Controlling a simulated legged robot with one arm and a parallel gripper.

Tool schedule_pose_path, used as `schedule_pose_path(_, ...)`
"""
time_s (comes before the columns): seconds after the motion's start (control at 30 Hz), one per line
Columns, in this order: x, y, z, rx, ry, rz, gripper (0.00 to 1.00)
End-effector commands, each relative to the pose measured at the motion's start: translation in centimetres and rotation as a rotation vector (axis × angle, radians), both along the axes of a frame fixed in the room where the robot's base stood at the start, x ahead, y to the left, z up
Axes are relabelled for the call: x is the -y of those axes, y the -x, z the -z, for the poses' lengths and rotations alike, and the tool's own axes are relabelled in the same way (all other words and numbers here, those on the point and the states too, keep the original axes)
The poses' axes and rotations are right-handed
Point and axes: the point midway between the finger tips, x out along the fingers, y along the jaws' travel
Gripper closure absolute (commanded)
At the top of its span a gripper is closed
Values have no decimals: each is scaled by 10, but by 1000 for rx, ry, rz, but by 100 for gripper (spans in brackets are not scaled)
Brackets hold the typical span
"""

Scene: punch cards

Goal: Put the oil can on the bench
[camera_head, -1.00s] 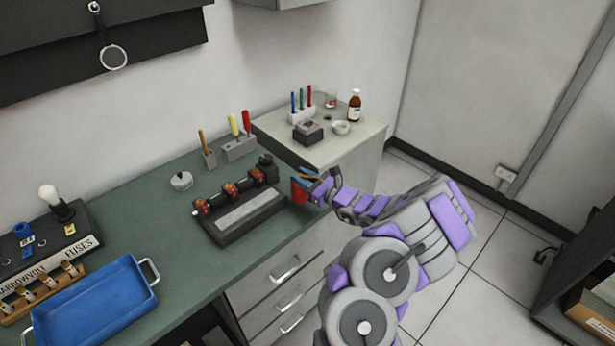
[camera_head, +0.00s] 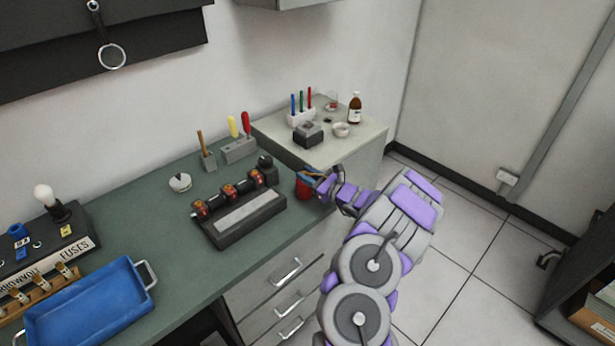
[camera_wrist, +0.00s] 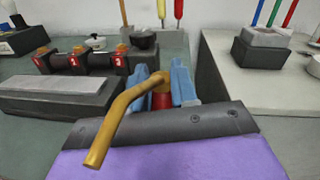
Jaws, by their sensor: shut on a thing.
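The oil can (camera_head: 302,187) is a small red can with a brass spout. In the wrist view its red body (camera_wrist: 161,101) and bent brass spout (camera_wrist: 122,112) show between the blue fingers. My gripper (camera_head: 312,177) is shut on it at the right end of the green bench (camera_head: 150,223). The can looks upright. I cannot tell whether its base touches the bench top, and part of it is hidden by the fingers.
A dark block with red-marked rollers (camera_head: 240,215) stands just left of the can. A pale cabinet (camera_head: 350,148) with pens and a brown bottle (camera_head: 355,107) is behind. A blue tray (camera_head: 85,310) lies at the left front.

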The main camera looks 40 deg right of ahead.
Motion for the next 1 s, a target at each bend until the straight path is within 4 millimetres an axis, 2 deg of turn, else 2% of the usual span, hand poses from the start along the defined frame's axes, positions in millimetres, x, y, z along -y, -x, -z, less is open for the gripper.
schedule_pose_path(0.03, 0, 0, 0, -1, 0, -1, 70)
schedule_pose_path(0.27, 0, 0, 0, -1, 0, -1, 47)
schedule_pose_path(0.57, 1, 3, 0, -1, -1, 0, 46)
schedule_pose_path(0.77, 6, 27, -1, 0, -3, 3, 46)
schedule_pose_path(1.0, 17, 76, -2, -1, -3, 4, 46)
